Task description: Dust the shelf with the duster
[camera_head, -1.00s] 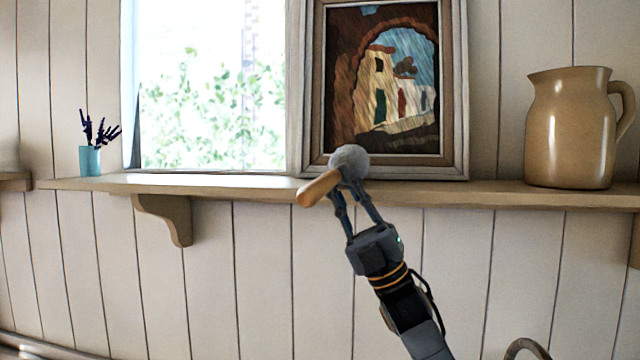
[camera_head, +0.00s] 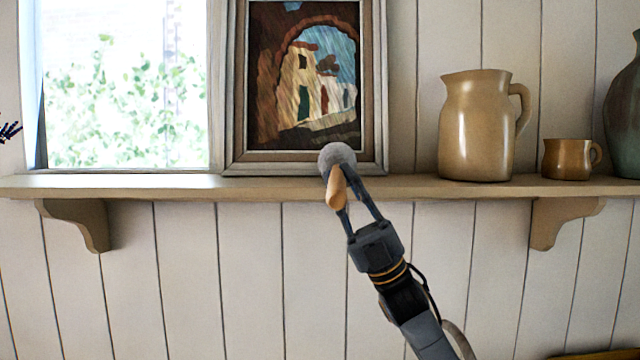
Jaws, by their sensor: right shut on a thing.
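The duster (camera_head: 337,157) has a grey fluffy head and a wooden handle that points toward me and down. My right gripper (camera_head: 350,190) is shut on the duster, with its fingers around it near the head. The duster's head is at the front edge of the wooden shelf (camera_head: 420,187), in front of the lower frame of the picture. I cannot tell whether the head touches the shelf.
A framed painting (camera_head: 306,80) leans on the shelf by the window (camera_head: 120,90). To the right stand a tan jug (camera_head: 476,125), a small brown mug (camera_head: 566,160) and a grey-green vase (camera_head: 625,110). Brackets (camera_head: 85,222) hold the shelf.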

